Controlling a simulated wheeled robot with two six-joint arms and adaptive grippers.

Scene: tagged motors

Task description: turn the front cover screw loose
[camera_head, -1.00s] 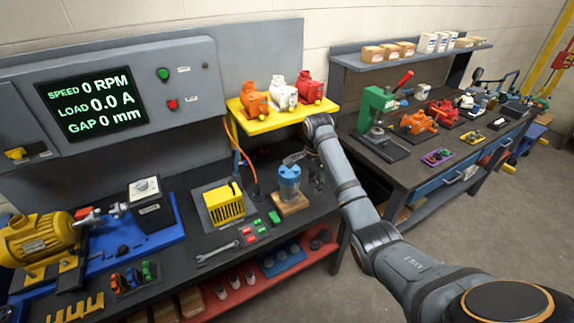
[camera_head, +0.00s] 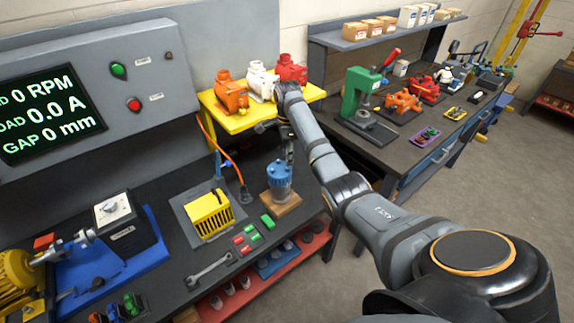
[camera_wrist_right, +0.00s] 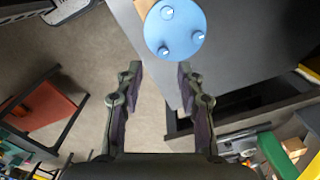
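A blue cylindrical motor (camera_head: 279,182) stands upright on a wooden block (camera_head: 281,204) on the dark bench. In the right wrist view its round blue cover (camera_wrist_right: 178,28) shows three pale screws: an upper one (camera_wrist_right: 167,13), a lower left one (camera_wrist_right: 163,50) and a right one (camera_wrist_right: 198,37). I cannot tell for sure which is the front screw. My right gripper (camera_head: 289,153) is above and slightly right of the motor in the head view. In the wrist view its fingers (camera_wrist_right: 160,82) are wide apart with nothing between them, and the cover lies beyond the tips. My left gripper is not in view.
A yellow finned unit (camera_head: 208,215) stands left of the motor. Small green and red blocks (camera_head: 250,235) and a wrench (camera_head: 209,270) lie in front. A yellow shelf (camera_head: 228,118) with orange, white and red motors is behind. A green press (camera_head: 360,95) stands right.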

